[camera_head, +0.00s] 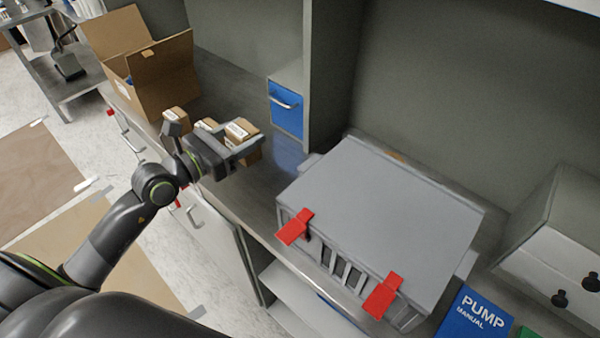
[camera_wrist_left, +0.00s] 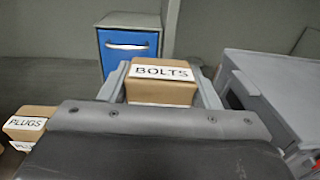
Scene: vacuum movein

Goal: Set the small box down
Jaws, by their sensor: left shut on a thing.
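A small brown box (camera_head: 241,130) with a white label is between the fingers of my left gripper (camera_head: 244,152), over the metal counter (camera_head: 262,195). In the left wrist view the small box (camera_wrist_left: 160,92) reads BOLTS and sits upright between the two grey fingers. My left gripper is shut on it. The underside of the box is hidden, so I cannot tell whether it touches the counter. My right gripper is not in view.
Small brown boxes (camera_head: 176,117) stand left of the gripper; PLUGS boxes (camera_wrist_left: 28,124) show in the wrist view. An open carton (camera_head: 160,80) stands at the back left. A blue-fronted drawer unit (camera_head: 286,108) is behind, and a grey case (camera_head: 385,215) with red latches is right.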

